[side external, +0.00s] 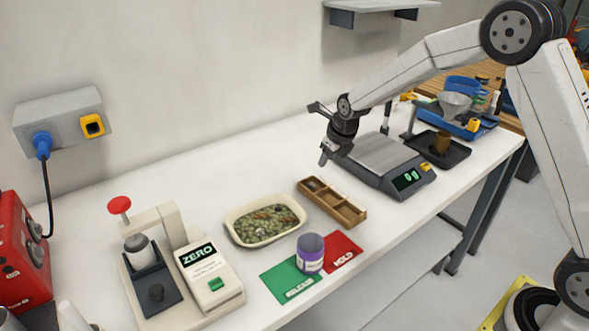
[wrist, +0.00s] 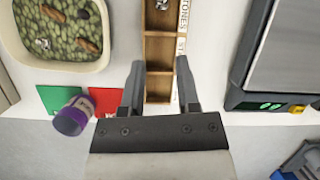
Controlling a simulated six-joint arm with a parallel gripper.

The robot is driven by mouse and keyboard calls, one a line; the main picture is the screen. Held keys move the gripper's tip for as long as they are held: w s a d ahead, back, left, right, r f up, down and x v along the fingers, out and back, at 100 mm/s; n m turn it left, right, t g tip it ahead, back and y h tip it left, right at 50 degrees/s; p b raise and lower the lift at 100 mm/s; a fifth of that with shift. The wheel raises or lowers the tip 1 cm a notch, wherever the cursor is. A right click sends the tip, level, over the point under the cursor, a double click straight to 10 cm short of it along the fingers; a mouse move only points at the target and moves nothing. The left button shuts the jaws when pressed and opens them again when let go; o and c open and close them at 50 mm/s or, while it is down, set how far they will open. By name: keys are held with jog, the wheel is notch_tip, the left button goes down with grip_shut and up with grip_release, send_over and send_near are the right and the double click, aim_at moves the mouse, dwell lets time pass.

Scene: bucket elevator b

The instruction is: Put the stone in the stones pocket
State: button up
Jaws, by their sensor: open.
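The brown wooden pocket box (side external: 345,213) lies on the white table between the pellet tray and the scale. In the wrist view the box (wrist: 146,50) has several compartments, with the word STONES partly readable on its right edge. A small shiny piece (wrist: 161,4) sits in its far compartment. The cream tray (side external: 233,231) holds green pellets; in the wrist view brown lumps (wrist: 88,45) and a shiny piece (wrist: 43,45) lie on them.
A purple jar (side external: 310,254) stands by the green card (side external: 284,283) and the red HOLD card (side external: 343,250). The scale (side external: 380,160) is right of the box. A ZERO device (side external: 207,275) stands at left. The wall runs behind the table.

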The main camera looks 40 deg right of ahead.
jog(key=s+a+n+g, duration=0.1)
jog(key=s+a+n, duration=0.2)
jog(key=s+n, duration=2.3)
jog(key=n, duration=0.7)
jog(key=shift+s+n+g, duration=0.35)
jog(key=shift+n+g, duration=0.05)
